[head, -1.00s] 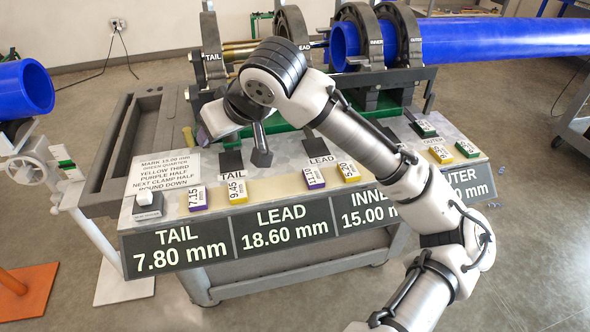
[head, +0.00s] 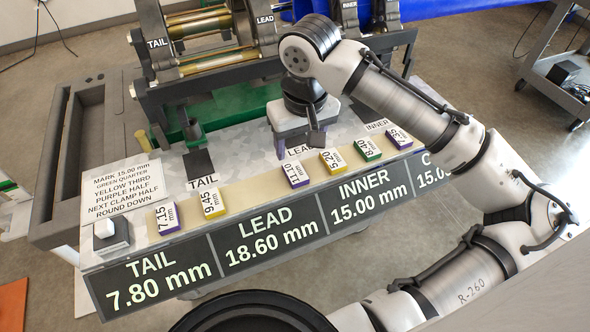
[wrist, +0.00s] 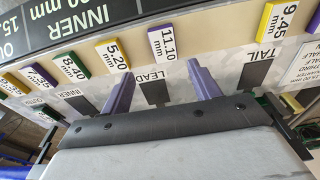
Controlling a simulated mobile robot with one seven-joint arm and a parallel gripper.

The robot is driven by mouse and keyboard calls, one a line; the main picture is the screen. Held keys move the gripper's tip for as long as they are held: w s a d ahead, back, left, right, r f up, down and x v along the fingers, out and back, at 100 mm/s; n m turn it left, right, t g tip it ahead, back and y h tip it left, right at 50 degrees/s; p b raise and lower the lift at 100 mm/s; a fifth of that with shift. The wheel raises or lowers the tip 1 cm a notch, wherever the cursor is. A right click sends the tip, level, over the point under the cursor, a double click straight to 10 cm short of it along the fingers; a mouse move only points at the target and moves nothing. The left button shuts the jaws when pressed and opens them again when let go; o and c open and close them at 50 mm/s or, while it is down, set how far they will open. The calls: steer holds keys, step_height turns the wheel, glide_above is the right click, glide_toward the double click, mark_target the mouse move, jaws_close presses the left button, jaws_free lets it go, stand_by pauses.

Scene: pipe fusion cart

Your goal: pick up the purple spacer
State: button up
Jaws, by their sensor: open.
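Three purple-edged spacers with white labels lie along the tan strip. The 11.10 mm one (head: 293,173) is by the LEAD label; it also shows in the wrist view (wrist: 163,43), just beyond the fingertips and roughly between them. My gripper (head: 299,148) is open and empty, behind the 11.10 mm spacer. Its two purplish fingers are spread in the wrist view (wrist: 160,74). I see no contact with a spacer.
Yellow spacers 9.45 mm (head: 213,202) and 5.20 mm (head: 333,161) and a green 8.40 mm one (head: 367,149) share the strip. An instruction card (head: 122,187) and a button box (head: 110,236) are at left. The clamp frame (head: 190,80) stands behind. A label board (head: 260,238) fronts the cart.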

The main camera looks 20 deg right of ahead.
mark_target(295, 171)
steer(key=shift+w+f, duration=0.1)
steer(key=shift+f, duration=0.75)
steer(key=f, duration=0.1)
steer(key=f+p, duration=0.1)
steer(key=f, duration=0.1)
steer(key=a+f, duration=0.1)
steer(key=shift+s+f, duration=0.2)
steer(key=shift+f, duration=0.15)
steer(key=shift+w+d+f, duration=0.1)
steer(key=shift+f, duration=0.3)
steer(key=c, duration=1.1)
steer(key=shift+r, duration=0.2)
